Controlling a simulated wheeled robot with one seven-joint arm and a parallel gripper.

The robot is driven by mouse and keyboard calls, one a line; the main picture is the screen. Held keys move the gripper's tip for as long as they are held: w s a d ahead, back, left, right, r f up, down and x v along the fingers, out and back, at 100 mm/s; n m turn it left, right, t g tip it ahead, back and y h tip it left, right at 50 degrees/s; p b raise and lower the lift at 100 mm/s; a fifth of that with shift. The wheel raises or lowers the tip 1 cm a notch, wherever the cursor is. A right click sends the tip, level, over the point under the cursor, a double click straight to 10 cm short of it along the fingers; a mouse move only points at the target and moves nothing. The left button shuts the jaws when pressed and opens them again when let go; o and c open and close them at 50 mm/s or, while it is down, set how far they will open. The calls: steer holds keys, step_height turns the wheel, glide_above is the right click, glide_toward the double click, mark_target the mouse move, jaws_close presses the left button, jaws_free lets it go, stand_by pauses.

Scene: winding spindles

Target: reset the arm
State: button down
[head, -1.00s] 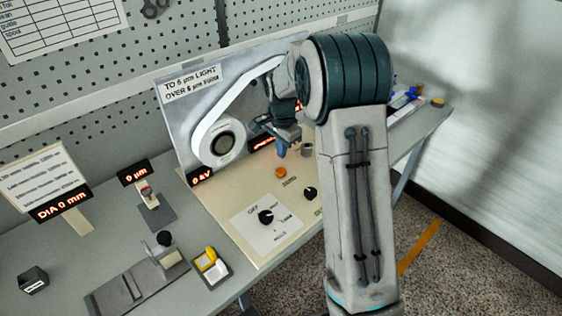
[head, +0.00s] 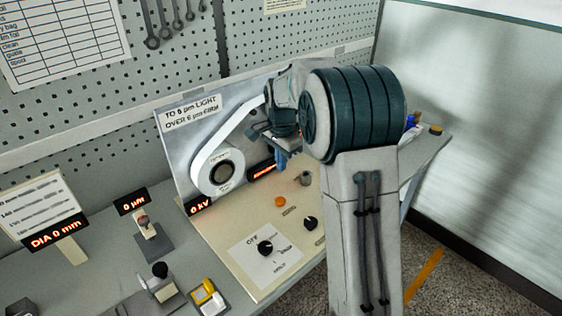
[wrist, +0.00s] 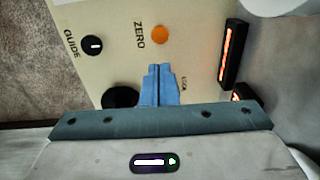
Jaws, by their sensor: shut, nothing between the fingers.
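My gripper (head: 281,160) hangs in front of the upright panel of the winding machine, above its cream deck. In the wrist view its blue fingers (wrist: 160,85) are together with nothing between them. Below them the wrist view shows the deck (wrist: 115,60), with an orange button (wrist: 159,34) marked ZERO and a black GUIDE knob (wrist: 93,45). A dark round thing beside the fingers is partly covered by my gripper. My arm hides the right part of the machine in the head view.
The panel carries a white spool (head: 208,172) and a lit "0 kV" display (head: 199,206). Left on the bench stand a "0 µm" gauge (head: 146,226), a "DIA 0 mm" display (head: 57,239), a black-knobbed fixture (head: 160,285) and a yellow-white block (head: 206,297). Pegboard stands behind.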

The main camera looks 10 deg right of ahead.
steer(key=s+r+n+t, duration=0.1)
steer(key=s+r+n, duration=0.45)
steer(key=s, duration=0.75)
steer(key=s+f+n+t, duration=0.1)
steer(key=s+n, duration=0.6)
steer(key=s, duration=1)
steer(key=shift+t, duration=0.3)
steer(key=shift+s+a, duration=0.1)
steer(key=shift+s, duration=0.1)
